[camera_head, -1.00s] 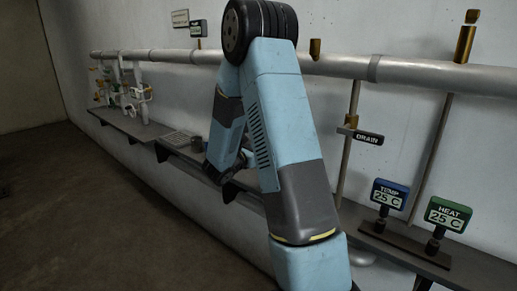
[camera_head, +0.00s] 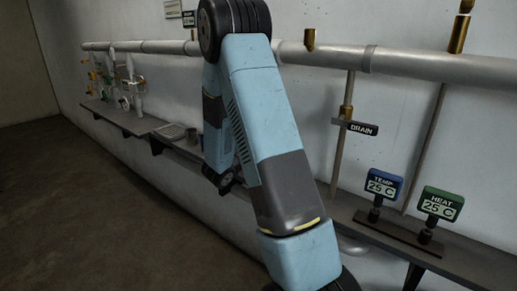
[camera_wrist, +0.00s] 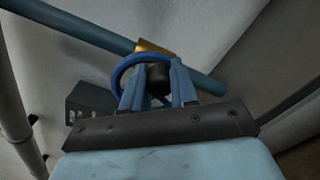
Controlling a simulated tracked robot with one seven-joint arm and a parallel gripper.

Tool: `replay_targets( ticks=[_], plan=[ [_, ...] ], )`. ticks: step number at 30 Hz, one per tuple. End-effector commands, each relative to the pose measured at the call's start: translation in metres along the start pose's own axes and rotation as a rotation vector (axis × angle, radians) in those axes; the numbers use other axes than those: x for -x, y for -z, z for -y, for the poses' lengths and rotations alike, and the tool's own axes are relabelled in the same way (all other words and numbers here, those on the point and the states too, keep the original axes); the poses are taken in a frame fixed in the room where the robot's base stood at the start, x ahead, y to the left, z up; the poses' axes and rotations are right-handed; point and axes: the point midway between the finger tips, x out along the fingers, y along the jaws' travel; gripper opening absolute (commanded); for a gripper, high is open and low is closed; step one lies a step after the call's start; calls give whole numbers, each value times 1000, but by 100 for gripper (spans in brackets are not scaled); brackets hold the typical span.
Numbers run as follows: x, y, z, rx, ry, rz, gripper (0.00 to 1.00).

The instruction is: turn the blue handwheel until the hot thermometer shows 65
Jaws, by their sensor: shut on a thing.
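The blue handwheel (camera_wrist: 120,76) shows in the wrist view as a ring around a dark hub, beside a brass fitting on a blue-green pipe. My gripper (camera_wrist: 158,84) has its two blue fingers at the wheel and is shut on it; the exact contact is partly hidden. In the head view my arm hides the wheel and gripper. A small dark display (camera_head: 189,18) at the top left is too small to read, so I cannot tell whether it is the hot thermometer. A blue-framed TEMP display (camera_head: 383,186) and a green-framed HEAT display (camera_head: 440,204) both read 25 C.
A thick grey pipe (camera_head: 430,68) runs along the wall, with a DRAIN tag (camera_head: 362,128) below it. A narrow shelf (camera_head: 470,258) follows the wall. Several small valves (camera_head: 128,88) stand at the far left. The floor (camera_head: 90,215) at left is clear.

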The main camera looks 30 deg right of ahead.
Motion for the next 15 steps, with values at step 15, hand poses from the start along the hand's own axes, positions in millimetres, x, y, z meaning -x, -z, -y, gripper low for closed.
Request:
replay_targets(
  ticks=[15],
  plan=[
    [1,3,6,-87,4,-2,0]
  ],
)
